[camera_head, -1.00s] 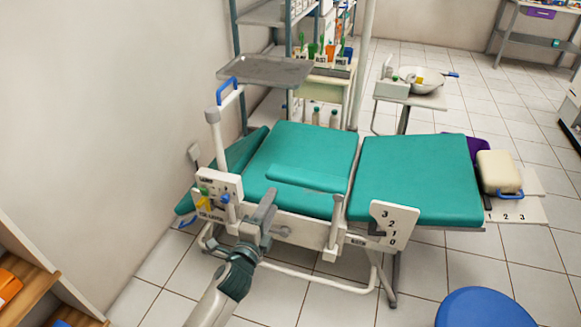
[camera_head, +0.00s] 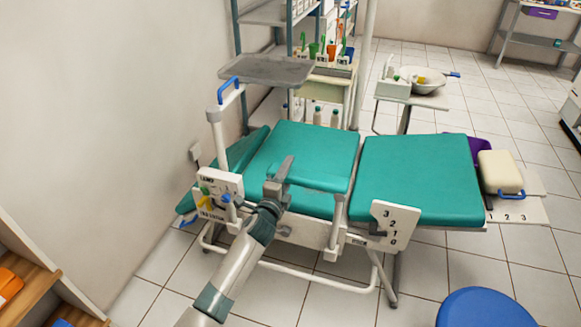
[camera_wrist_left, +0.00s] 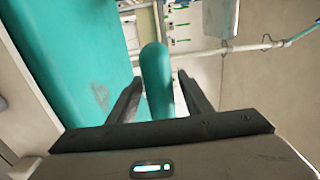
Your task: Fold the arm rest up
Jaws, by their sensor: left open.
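The arm rest (camera_head: 318,182) is a narrow teal padded bar lying roughly level along the near side of the teal dental chair (camera_head: 420,175), on a white post at its right end. In the left wrist view the arm rest (camera_wrist_left: 156,75) runs between my two fingers. My left gripper (camera_head: 283,172) is at the arm rest's left end, its fingers spread on either side of the bar. In the left wrist view the gripper (camera_wrist_left: 160,98) is open, with gaps beside the bar. The gripper covers the bar's left end in the head view. My right gripper is not in view.
A grey tray (camera_head: 265,69) on a white post stands behind the chair's left end. A white control panel (camera_head: 219,187) and a numbered plate (camera_head: 392,224) are on the near side. A blue stool (camera_head: 485,308) is at the front right.

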